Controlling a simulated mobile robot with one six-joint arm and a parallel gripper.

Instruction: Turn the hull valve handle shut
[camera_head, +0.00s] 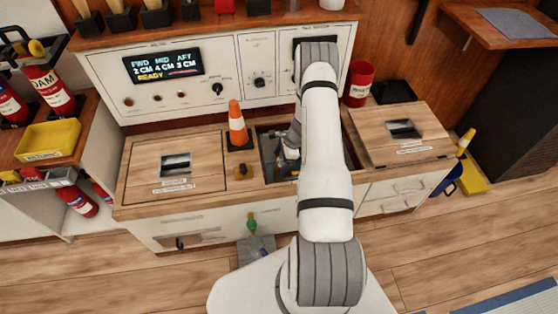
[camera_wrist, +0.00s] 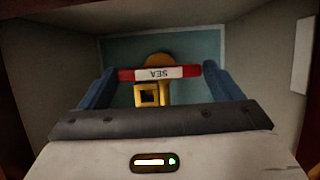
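The hull valve handle (camera_wrist: 160,73) is a red bar with a white "SEA" label, upside down in the wrist view. It lies crosswise over a yellow valve body (camera_wrist: 150,95) in a recess. My gripper (camera_wrist: 160,70) has its blue fingers wide apart, one at each end of the bar. I cannot tell whether they touch it. In the head view my gripper (camera_head: 286,160) reaches down into the open bay in the counter, and my arm and wrist hide most of the valve.
The open bay lies between two wooden lids (camera_head: 185,190) (camera_head: 410,150) on the counter (camera_head: 215,146). An orange cone (camera_head: 237,128) stands at the bay's left edge. A red can (camera_head: 359,82) stands behind right. Pale walls enclose the recess in the wrist view. A lit panel (camera_head: 163,67) reads READY.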

